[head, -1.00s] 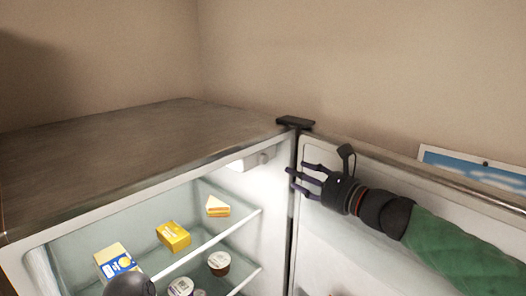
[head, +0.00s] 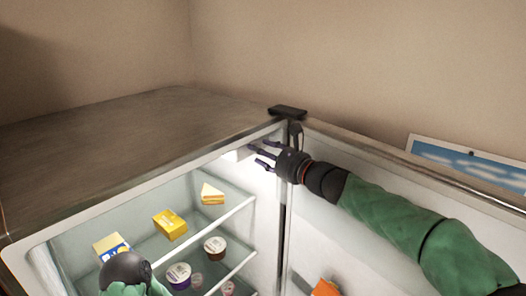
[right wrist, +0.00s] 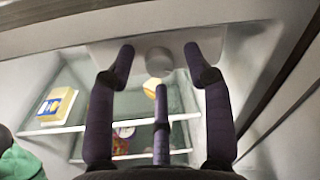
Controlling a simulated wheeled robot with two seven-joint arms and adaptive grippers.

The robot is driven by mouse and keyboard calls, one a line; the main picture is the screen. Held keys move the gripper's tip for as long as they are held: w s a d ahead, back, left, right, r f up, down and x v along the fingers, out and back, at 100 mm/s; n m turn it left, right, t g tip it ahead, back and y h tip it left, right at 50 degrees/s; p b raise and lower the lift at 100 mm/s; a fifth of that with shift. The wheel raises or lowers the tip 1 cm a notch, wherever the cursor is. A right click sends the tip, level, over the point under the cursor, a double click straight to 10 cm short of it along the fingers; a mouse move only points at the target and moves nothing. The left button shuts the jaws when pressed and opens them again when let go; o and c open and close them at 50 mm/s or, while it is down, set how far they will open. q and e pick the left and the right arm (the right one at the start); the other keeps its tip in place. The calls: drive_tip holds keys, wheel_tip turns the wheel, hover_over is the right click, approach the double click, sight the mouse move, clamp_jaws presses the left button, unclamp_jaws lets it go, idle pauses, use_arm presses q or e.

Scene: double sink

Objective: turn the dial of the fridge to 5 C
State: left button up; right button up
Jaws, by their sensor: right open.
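The fridge's dial (right wrist: 158,62) is a round white knob on a pale housing under the fridge's ceiling. It shows in the right wrist view; in the head view the housing (head: 238,154) is partly hidden behind my fingers. My right gripper (head: 262,153) is open and empty at the fridge's upper right inner corner. In the right wrist view its two upper fingertips (right wrist: 158,54) are on either side of the dial, and the third finger is below it. I cannot tell whether they touch it. The dial's markings are not readable. My left gripper is not in view.
The fridge door (head: 330,240) stands open on the right. Glass shelves hold a sandwich (head: 211,194), a yellow box (head: 170,225), a blue-and-yellow carton (head: 110,247) and several tubs. Part of my left arm is at the lower left. The fridge's top (head: 130,140) is bare.

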clamp_jaws()
drive_tip(key=n+b, duration=0.4)
drive_tip(key=b, duration=0.2)
drive_tip(key=shift+f+b, duration=0.1)
drive_tip(key=shift+b, duration=0.3)
unclamp_jaws()
